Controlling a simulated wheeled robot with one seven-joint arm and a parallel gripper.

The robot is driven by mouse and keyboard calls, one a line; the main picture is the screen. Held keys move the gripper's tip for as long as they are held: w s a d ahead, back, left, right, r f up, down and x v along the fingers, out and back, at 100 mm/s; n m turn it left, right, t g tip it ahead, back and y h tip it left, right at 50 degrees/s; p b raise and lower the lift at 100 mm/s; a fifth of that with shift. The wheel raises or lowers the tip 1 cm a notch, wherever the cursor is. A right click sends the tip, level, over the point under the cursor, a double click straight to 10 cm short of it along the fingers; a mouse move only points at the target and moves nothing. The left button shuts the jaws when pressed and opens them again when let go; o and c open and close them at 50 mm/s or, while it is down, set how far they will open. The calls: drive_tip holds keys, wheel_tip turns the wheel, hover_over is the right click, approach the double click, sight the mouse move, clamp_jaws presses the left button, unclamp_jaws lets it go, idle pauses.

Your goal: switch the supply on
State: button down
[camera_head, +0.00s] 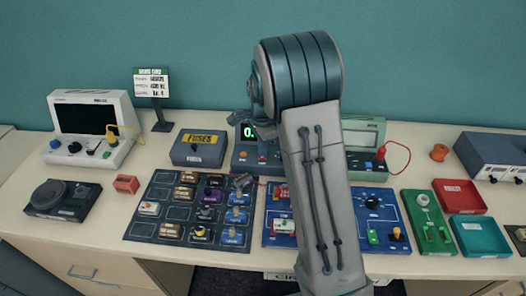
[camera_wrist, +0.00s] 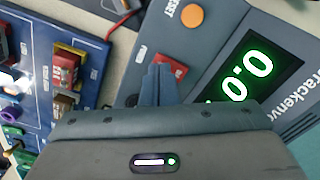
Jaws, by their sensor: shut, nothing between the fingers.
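The supply (camera_wrist: 215,62) is a dark grey box with a lit green display (camera_wrist: 246,75) that reads 0.0 in the wrist view. It has an orange RESET button (camera_wrist: 192,16) and a red switch (camera_wrist: 172,64) on its face. In the head view the supply (camera_head: 243,158) stands at the middle of the table, partly hidden behind my arm. My gripper (camera_wrist: 158,72) is shut and empty, its fingertips right at the red switch. They cover part of it, so I cannot tell whether they touch it or which way it is set.
A dark blue board (camera_head: 172,215) with several small modules lies in front left of the supply, and another blue board (camera_head: 372,208) lies front right. A fuse box (camera_head: 200,150) stands left of the supply. A metre-like unit (camera_head: 362,163) with a red lead stands right.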

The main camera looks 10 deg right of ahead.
drive_tip(key=shift+r+p, duration=1.95)
drive_tip(key=shift+r, duration=1.1)
drive_tip(key=s+r+n+t, duration=0.1)
drive_tip(key=s+r+n, duration=0.3)
drive_tip(key=s, duration=0.5)
drive_tip(key=s+r+n+t, duration=0.1)
drive_tip(key=s+r+n, duration=0.3)
drive_tip(key=s, duration=0.5)
drive_tip(key=s+r+n+t, duration=0.1)
drive_tip(key=s+r+n, duration=0.3)
drive_tip(key=s+n, duration=0.3)
drive_tip(key=s, duration=0.3)
drive_tip(key=shift+n+t, duration=0.3)
drive_tip(key=shift+t, duration=0.1)
